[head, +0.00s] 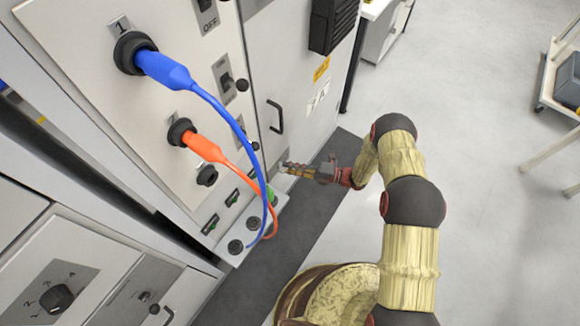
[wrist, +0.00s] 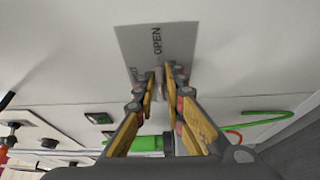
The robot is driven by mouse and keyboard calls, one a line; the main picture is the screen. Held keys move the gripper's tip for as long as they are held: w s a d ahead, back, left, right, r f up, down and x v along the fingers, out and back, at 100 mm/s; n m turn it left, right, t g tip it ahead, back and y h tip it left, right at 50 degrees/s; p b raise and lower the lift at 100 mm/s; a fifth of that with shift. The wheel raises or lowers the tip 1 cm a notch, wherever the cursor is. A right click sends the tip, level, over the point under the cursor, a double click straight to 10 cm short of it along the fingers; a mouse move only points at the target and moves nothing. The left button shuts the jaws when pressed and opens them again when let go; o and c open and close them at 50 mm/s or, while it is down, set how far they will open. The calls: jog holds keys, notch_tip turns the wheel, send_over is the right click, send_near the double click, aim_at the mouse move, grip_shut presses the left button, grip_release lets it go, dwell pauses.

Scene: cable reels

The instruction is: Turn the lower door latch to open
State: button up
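The lower door latch (wrist: 158,84) is a small grey piece on a grey plate (wrist: 182,40) fixed to the white cabinet door. The plate reads OPEN above the latch, and a second word at its left is partly hidden by a finger. My gripper (wrist: 160,76) has its fingertips on either side of the latch, close in against it, and looks shut on it. In the head view my gripper (head: 285,167) reaches left to the low part of the door (head: 296,95). The latch itself is hidden or too small there.
A black door handle (head: 277,117) sits above my gripper. At left, a blue cable (head: 215,103) and an orange cable (head: 235,168) hang from panel sockets to a low socket box (head: 239,250). Open grey floor (head: 470,120) lies to the right, with a cart (head: 550,85) beyond.

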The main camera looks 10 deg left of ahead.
jog(key=o, duration=0.3)
jog(key=d, duration=1.2)
dwell(0.5)
